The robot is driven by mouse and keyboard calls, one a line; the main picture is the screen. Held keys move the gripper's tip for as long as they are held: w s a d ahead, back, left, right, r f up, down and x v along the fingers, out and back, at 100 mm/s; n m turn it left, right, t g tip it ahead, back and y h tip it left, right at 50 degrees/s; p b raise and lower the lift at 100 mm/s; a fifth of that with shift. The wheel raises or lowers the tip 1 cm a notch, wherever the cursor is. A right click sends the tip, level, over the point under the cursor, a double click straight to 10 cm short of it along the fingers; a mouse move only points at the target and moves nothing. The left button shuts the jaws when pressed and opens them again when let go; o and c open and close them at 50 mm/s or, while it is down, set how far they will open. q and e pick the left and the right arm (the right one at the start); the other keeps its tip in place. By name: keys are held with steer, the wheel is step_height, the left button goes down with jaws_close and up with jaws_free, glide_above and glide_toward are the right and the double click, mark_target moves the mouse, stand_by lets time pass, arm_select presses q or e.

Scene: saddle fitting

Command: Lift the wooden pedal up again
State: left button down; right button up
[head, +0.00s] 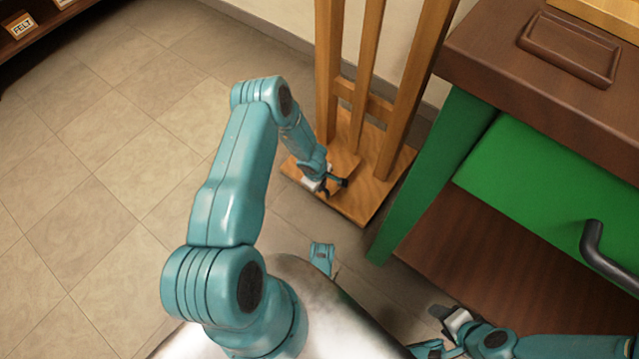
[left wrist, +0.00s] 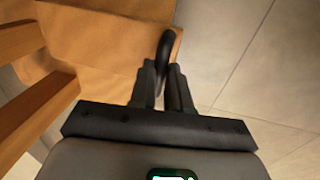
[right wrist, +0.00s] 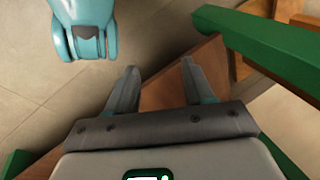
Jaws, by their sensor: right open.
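The wooden pedal (head: 346,163) is a flat board low at the foot of a wooden stand. In the left wrist view the pedal (left wrist: 110,50) has a dark curved loop (left wrist: 166,45) at its edge. My left gripper (head: 335,184) is down at the pedal's front edge. In the left wrist view its fingers (left wrist: 163,75) are close together, with the loop between them. The arm and fingers hide part of the pedal in the head view. My right gripper (right wrist: 160,80) is open and empty, beside the green workbench.
The stand's uprights (head: 368,60) rise from a wooden base (head: 371,200) near the wall. The bench (head: 440,165) stands to the right, with a green drawer (head: 540,180) and a brown tray (head: 568,48) on top. Tiled floor to the left is clear.

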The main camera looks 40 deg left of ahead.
arm_select(q)
steer(key=shift+r+p, duration=0.4)
steer(key=shift+r, duration=0.05)
steer(key=w+r+p, duration=0.3)
steer(key=w+r, duration=0.1)
steer(key=r, duration=0.2)
steer(key=shift+w+a+p, duration=0.25)
steer(key=shift+w+p, duration=0.1)
steer(key=shift+p, duration=0.05)
arm_select(e)
steer(key=shift+g, duration=0.5)
steer(key=shift+s+a+r, duration=0.15)
steer(key=shift+s+r, duration=0.15)
steer(key=shift+r, duration=0.45)
steer(key=shift+s+a+r, duration=0.1)
steer(key=shift+s+r, duration=0.25)
steer(key=shift+r, duration=0.4)
steer(key=shift+s+a+r, duration=0.15)
steer(key=shift+s+r, duration=0.15)
steer(key=shift+r, duration=0.45)
arm_select(q)
steer(key=c, duration=1.1)
jaws_free()
steer(key=shift+f, duration=0.1)
steer(key=shift+s, duration=0.1)
